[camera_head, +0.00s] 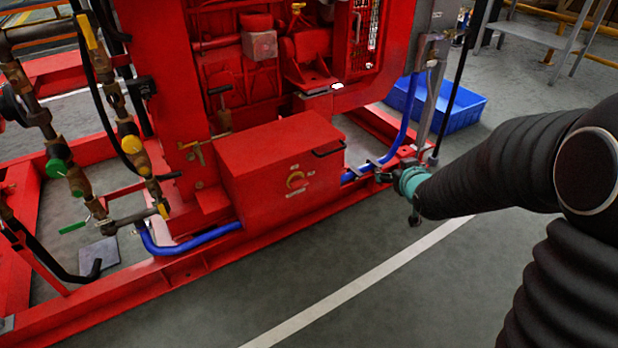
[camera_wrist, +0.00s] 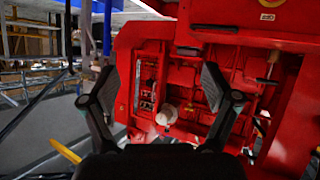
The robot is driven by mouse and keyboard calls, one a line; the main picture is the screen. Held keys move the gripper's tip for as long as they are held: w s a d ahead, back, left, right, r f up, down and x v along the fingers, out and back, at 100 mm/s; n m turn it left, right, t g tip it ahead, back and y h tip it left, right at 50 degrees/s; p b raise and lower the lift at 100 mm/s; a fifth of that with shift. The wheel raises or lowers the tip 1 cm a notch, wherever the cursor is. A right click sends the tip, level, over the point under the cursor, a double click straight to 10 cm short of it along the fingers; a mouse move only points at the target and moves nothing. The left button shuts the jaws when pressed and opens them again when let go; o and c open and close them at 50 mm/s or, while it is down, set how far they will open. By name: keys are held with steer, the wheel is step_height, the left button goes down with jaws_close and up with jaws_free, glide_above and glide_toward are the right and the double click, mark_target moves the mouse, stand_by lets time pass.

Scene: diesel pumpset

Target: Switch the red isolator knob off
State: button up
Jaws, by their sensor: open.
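The red isolator knob (camera_head: 296,180) sits on a yellow plate on the front face of a red box (camera_head: 259,192) in the head view. It is too small there to tell which way it is turned. In the wrist view, a yellow patch, apparently the knob's plate (camera_wrist: 271,3), is cut by the top edge, above a small white label. My gripper (camera_head: 393,177) is to the right of the box, apart from the knob, by the blue pipe. The wrist view shows my gripper (camera_wrist: 160,82) with its two black fingers spread and nothing between them.
A black handle (camera_head: 329,150) sticks out at the box's upper right edge. A blue pipe (camera_head: 358,172) runs beside the box. A blue crate (camera_head: 460,108) stands behind my arm. Green- and yellow-handled valves (camera_head: 130,144) are at left. The floor in front of the red frame is clear.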

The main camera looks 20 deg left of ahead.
steer(key=w+a+f+n+y, duration=0.2)
steer(key=a+f+y, duration=0.3)
steer(key=a+f, duration=0.55)
steer(key=n+y+b, duration=0.2)
steer(key=y, duration=0.2)
glide_toward(301, 185)
steer(key=x, duration=1)
steer(key=shift+f, duration=0.35)
steer(key=c, duration=1.1)
steer(key=shift+c, duration=0.2)
